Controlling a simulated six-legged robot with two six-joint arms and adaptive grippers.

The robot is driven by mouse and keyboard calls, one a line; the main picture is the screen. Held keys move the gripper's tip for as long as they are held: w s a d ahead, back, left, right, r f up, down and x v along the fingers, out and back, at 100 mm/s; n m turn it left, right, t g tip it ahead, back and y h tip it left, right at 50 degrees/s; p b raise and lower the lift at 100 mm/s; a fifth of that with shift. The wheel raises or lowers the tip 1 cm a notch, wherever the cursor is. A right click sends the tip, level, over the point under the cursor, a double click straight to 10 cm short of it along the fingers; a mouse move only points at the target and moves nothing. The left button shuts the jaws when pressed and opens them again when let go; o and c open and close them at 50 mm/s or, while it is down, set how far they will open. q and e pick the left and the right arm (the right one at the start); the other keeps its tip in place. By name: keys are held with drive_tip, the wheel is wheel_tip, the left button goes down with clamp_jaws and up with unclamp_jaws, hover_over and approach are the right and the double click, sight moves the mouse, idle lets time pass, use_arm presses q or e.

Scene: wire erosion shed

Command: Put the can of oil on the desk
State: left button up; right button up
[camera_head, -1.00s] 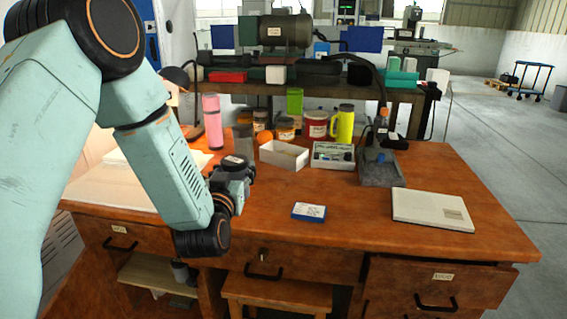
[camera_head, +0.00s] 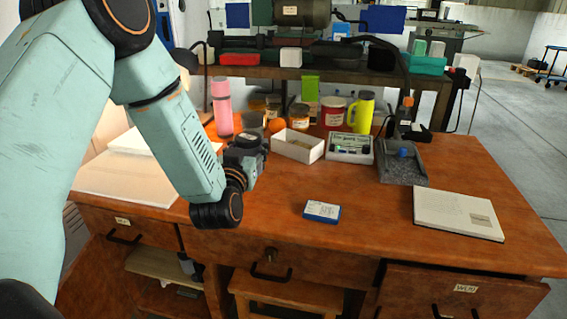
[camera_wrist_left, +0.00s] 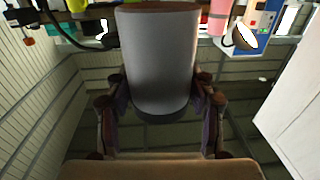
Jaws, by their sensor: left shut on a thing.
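My left gripper (camera_head: 254,143) is shut on a grey cylinder, which I take for the can of oil (camera_head: 252,122). In the left wrist view, the plain grey can (camera_wrist_left: 158,55) stands between the two fingers of the left gripper (camera_wrist_left: 160,92). In the head view the gripper hides much of the can. The can and gripper are over the left-middle part of the wooden desk (camera_head: 285,225); I cannot tell whether the can touches it. My right gripper is not in view.
A small blue-white box (camera_head: 322,211) and white laptop-like slab (camera_head: 458,214) lie in front. Desk room between them is clear.

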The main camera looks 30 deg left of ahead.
use_arm(q)
wheel_tip(320, 180, down, 5)
drive_tip(key=shift+s+d+r+b, duration=0.1)
drive_tip(key=shift+d+b, duration=0.05)
drive_tip(key=shift+b, duration=0.65)
drive_tip(key=shift+f, duration=0.3)
wheel_tip(320, 180, down, 3)
drive_tip(key=shift+s+f+b, duration=0.1)
drive_tip(key=shift+f+b, duration=0.1)
drive_tip(key=shift+b, duration=0.55)
drive_tip(key=shift+f, duration=0.25)
drive_tip(key=shift+w, duration=0.25)
drive_tip(key=shift+s, duration=0.1)
drive_tip(key=shift+s, duration=0.1)
